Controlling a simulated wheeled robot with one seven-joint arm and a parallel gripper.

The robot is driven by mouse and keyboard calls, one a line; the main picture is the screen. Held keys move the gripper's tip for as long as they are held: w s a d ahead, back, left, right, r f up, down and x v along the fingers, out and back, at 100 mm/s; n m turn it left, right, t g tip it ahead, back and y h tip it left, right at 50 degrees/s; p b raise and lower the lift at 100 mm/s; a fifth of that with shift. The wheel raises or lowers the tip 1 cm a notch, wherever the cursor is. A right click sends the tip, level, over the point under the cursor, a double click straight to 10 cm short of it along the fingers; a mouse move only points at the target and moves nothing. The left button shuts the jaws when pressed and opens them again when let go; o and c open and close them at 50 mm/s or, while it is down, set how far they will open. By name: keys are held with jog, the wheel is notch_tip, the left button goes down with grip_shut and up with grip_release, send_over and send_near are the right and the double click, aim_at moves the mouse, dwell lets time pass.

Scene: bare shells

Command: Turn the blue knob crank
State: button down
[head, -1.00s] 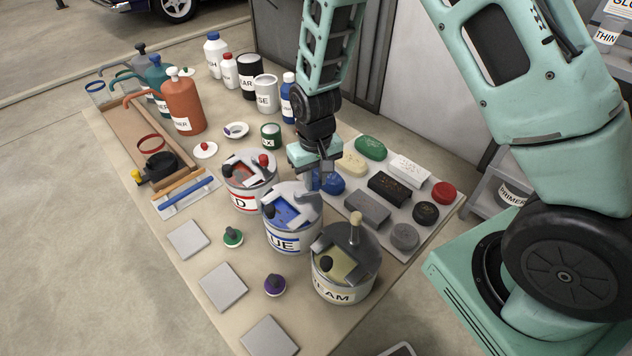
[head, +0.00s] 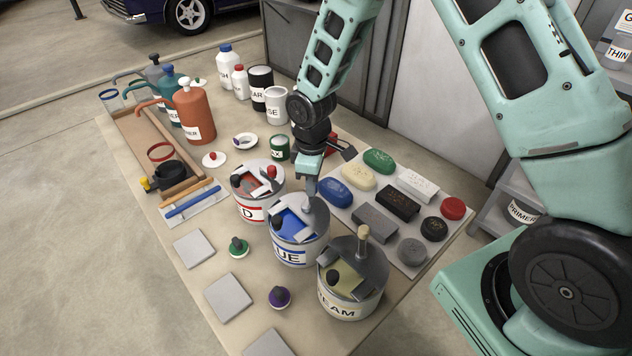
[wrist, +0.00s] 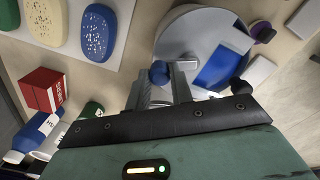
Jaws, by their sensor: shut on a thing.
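The can labelled "UE" with a blue band (head: 299,248) stands among the lidded cans on the bench. Its grey lid has an opening showing blue paint (head: 297,222). In the wrist view the lid (wrist: 185,40) shows with the same blue opening. The blue knob (wrist: 159,71) sits at the lid's edge, between the two fingers of my gripper (wrist: 162,82). My gripper also shows in the head view (head: 309,190), pointing down at the can's rear edge. It is shut on the blue knob. The knob is hidden in the head view.
The red-labelled can (head: 258,190) and cream can (head: 351,283) stand close on either side. A mat with several soap-like blocks (head: 376,222) lies to the right. Grey tiles (head: 194,248) and a green knob (head: 238,247) lie at front left.

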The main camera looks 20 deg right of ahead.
jog(key=shift+w+a+n, duration=0.25)
jog(key=shift+w+n, duration=0.05)
jog(key=shift+n, duration=0.7)
jog(key=c, duration=1.2)
grip_release()
jog(key=shift+c, duration=0.2)
jog(key=shift+r, duration=0.1)
notch_tip(320, 180, up, 17)
jog(key=b, duration=0.2)
jog(key=shift+r, duration=0.15)
jog(key=shift+s+a, duration=0.1)
